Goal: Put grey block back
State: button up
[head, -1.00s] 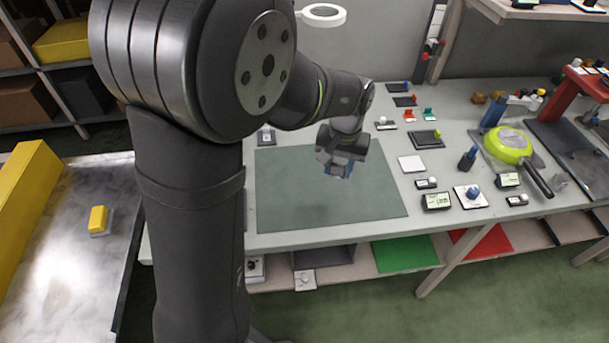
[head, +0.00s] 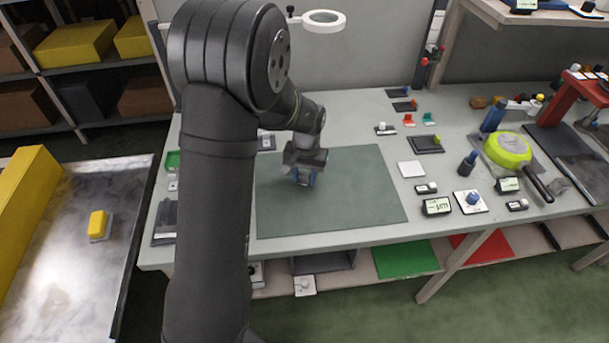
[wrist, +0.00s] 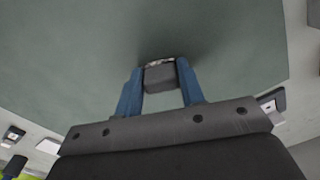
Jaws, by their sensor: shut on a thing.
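My gripper (head: 305,178) is over the left part of the dark green mat (head: 350,205) on the workbench. In the wrist view my gripper (wrist: 160,82) has its two blue fingers shut on the grey block (wrist: 160,78), one finger on each side. The mat (wrist: 80,50) fills most of the wrist view behind the block. I cannot tell the exact height of the block above the mat. In the head view the block is hidden by the gripper or too small to make out.
A ring lamp (head: 323,21) hangs behind. A yellow block (head: 97,224) sits on the conveyor at left. The mat's right part is clear.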

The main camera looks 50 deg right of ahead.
aim_at(306, 175)
jog(key=shift+f, duration=0.15)
jog(key=o, duration=1)
jog(key=r, duration=1.2)
jog(key=shift+s+d+r, duration=0.1)
jog(key=shift+s+r, duration=0.05)
jog(key=shift+s, duration=0.1)
